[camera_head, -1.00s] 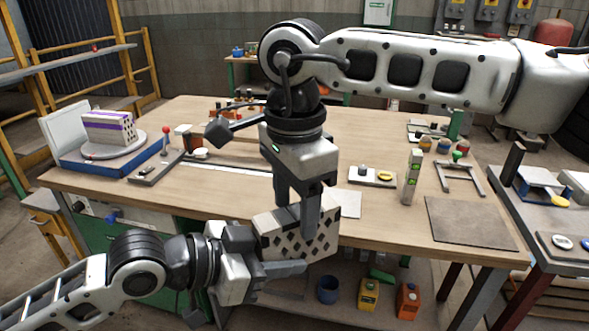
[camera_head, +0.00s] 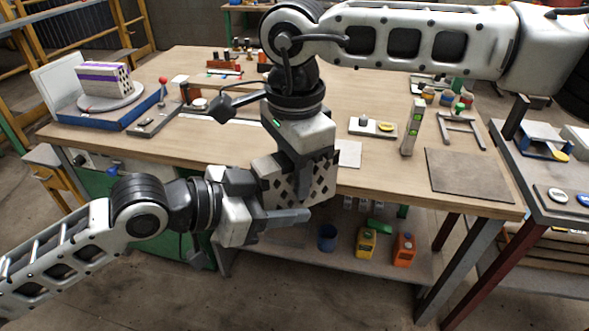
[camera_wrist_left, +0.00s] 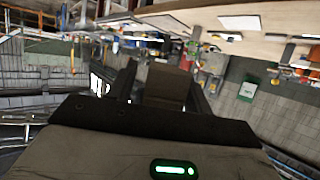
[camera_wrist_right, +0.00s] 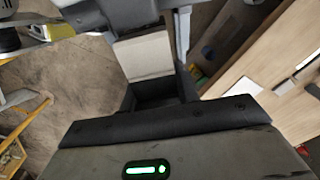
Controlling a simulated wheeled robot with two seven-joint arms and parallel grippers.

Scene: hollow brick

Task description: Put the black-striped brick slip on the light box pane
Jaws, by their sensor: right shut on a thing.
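A pale hollow brick with dark diamond-shaped holes (camera_head: 322,172) hangs in front of the table's near edge. My right gripper (camera_head: 297,172) is shut on it from above; a pale block face shows between its fingers in the right wrist view (camera_wrist_right: 145,55). My left gripper (camera_head: 262,200) is open at the brick's left and near side. A brown face shows between its fingers in the left wrist view (camera_wrist_left: 165,85); contact cannot be told. No black stripe shows. A white sheet or pane (camera_head: 348,153) lies behind the brick; I cannot tell whether it is the light box pane.
A purple-striped brick (camera_head: 103,78) stands on a turntable (camera_head: 112,103) at the left, before a white upright panel (camera_head: 58,85). A green level (camera_head: 412,128), a metal frame (camera_head: 462,130) and a dark mat (camera_head: 468,176) occupy the table's right side.

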